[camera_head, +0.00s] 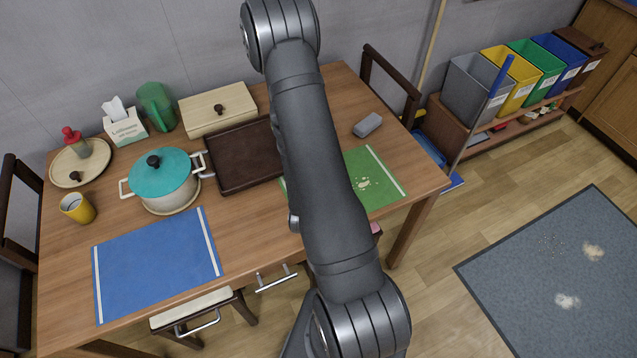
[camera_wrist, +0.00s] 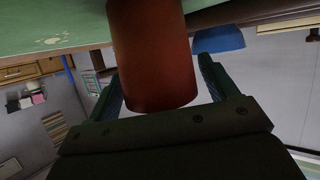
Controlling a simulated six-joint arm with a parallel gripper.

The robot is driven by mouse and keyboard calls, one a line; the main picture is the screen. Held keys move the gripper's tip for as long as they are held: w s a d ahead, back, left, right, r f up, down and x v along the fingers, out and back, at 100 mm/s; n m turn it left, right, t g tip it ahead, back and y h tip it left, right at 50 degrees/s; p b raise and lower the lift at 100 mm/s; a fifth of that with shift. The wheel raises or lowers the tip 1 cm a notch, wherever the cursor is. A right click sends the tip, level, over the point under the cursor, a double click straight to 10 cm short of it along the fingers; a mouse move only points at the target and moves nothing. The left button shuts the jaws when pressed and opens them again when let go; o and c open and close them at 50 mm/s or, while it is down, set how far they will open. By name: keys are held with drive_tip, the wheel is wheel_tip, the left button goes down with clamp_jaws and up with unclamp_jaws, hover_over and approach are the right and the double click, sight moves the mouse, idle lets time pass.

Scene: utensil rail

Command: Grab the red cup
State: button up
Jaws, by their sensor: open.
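The red cup (camera_wrist: 152,55) fills the upper middle of the wrist view, which looks upside down. My gripper (camera_wrist: 160,66) is open, with one finger on each side of the cup. The cup is between the fingers, close to both; I cannot tell whether either touches it. The green mat (camera_wrist: 60,22) shows behind the cup; the cup's base is out of the picture. In the head view my arm hides both the cup and my gripper, with part of the green mat (camera_head: 385,185) visible to the right.
A dark tray (camera_head: 240,155) lies left of my arm. A grey block (camera_head: 368,125) sits behind the green mat, which bears pale crumbs (camera_head: 362,183).

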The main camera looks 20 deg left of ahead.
drive_tip(key=shift+w+f, duration=0.15)
drive_tip(key=shift+w, duration=0.15)
drive_tip(key=c, duration=1.1)
drive_tip(key=shift+o, duration=0.2)
drive_tip(key=shift+a+r, duration=0.1)
drive_tip(key=shift+r, duration=0.8)
drive_tip(key=d+r, duration=0.9)
drive_tip(key=d, duration=0.2)
drive_tip(key=shift+s+d+r, duration=0.15)
drive_tip(key=shift+s+d, duration=0.15)
drive_tip(key=shift+s, duration=0.15)
